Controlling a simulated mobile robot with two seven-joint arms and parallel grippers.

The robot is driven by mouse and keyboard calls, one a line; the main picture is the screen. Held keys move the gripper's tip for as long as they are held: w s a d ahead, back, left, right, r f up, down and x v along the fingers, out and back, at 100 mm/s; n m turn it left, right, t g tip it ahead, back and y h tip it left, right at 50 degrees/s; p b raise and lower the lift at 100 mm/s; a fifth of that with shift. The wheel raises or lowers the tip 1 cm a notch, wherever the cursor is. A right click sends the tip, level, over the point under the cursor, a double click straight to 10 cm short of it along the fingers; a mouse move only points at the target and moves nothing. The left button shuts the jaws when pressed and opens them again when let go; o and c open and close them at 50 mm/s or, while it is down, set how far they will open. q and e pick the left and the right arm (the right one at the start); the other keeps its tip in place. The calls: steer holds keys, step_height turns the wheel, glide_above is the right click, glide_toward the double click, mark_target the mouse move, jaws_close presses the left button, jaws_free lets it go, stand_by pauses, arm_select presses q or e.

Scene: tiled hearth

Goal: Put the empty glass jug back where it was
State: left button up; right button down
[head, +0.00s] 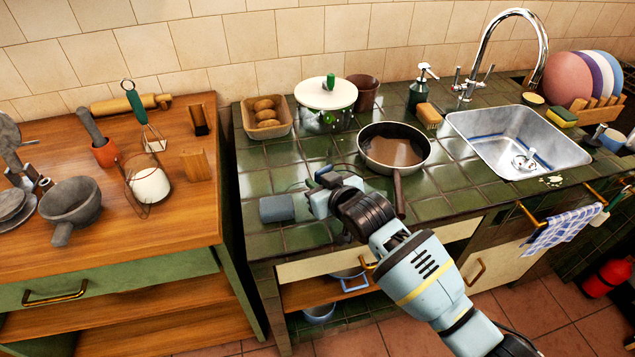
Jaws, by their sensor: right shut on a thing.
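My right gripper (302,201) reaches in from the lower right, over the left part of the green tiled counter. It is shut on what looks like the clear glass jug (297,186), of which only a faint see-through outline shows by the fingers. I cannot make out its contents, or whether it touches the counter. A dark pan (395,148) with brown liquid sits just to the right and behind the gripper. My left gripper is not in view.
The green tiled counter (465,188) holds a basket of rolls (267,118), a white-lidded pot (325,95), a brown cup (365,93) and a sink (520,140). A glass vessel with white contents (149,184) stands on the wooden table (140,245), across a gap.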

steer(key=shift+f, duration=0.15)
steer(key=c, duration=1.5)
jaws_free()
steer(key=shift+o, duration=0.2)
steer(key=shift+s+d+r, duration=0.1)
steer(key=shift+s+r, duration=0.05)
steer(key=shift+r, duration=0.15)
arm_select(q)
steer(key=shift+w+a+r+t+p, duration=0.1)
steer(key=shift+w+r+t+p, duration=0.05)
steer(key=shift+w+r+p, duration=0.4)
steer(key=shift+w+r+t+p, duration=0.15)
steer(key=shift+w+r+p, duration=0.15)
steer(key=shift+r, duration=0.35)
arm_select(e)
steer(key=v, duration=1.1)
steer(key=shift+s, duration=0.3)
steer(key=shift+d, duration=0.1)
